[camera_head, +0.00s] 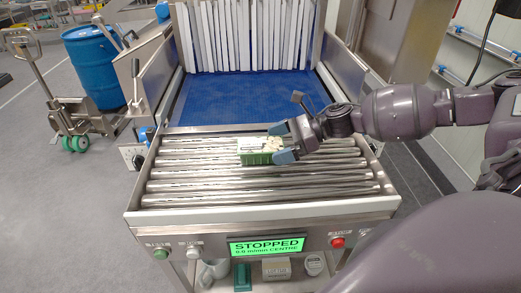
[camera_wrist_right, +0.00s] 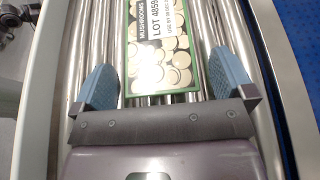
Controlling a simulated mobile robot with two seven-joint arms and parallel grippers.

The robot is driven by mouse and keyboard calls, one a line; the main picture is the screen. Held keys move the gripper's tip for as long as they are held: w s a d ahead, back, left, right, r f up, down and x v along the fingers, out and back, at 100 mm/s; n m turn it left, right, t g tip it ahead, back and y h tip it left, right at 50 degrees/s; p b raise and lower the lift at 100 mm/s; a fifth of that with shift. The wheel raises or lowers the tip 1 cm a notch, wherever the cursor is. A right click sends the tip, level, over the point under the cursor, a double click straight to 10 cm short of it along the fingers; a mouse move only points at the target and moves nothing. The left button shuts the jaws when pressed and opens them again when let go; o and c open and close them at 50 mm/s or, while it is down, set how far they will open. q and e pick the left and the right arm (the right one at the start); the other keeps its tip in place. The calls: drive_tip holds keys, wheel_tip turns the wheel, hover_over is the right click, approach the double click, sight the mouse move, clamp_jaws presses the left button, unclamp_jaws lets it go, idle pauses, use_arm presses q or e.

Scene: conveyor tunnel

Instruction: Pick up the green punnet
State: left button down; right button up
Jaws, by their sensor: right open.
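The green punnet (camera_head: 256,156) lies on the metal rollers in the head view, with a printed top showing mushrooms. In the right wrist view the punnet (camera_wrist_right: 160,50) shows a green rim and a label reading MUSHROOMS and LOT. My right gripper (camera_head: 281,143) is at the right end of the punnet. In the wrist view its two blue fingers (camera_wrist_right: 166,88) are open, one on each side of the punnet's near end, with gaps between fingers and punnet. My left gripper is not in view.
The roller bed (camera_head: 190,183) has free room around the punnet. Behind it is a blue belt (camera_head: 240,97) under white strip curtains (camera_head: 240,38). Metal side walls flank the belt. A front panel display (camera_head: 266,246) reads STOPPED, with a red button (camera_head: 338,242) to its right.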

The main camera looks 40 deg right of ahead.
drive_tip(key=shift+c, duration=0.5)
drive_tip(key=c, duration=0.9)
drive_tip(key=shift+c, duration=0.2)
wheel_tip(320, 180, up, 20)
drive_tip(key=shift+b, duration=0.4)
drive_tip(key=o, duration=0.5)
drive_tip(key=c, duration=0.8)
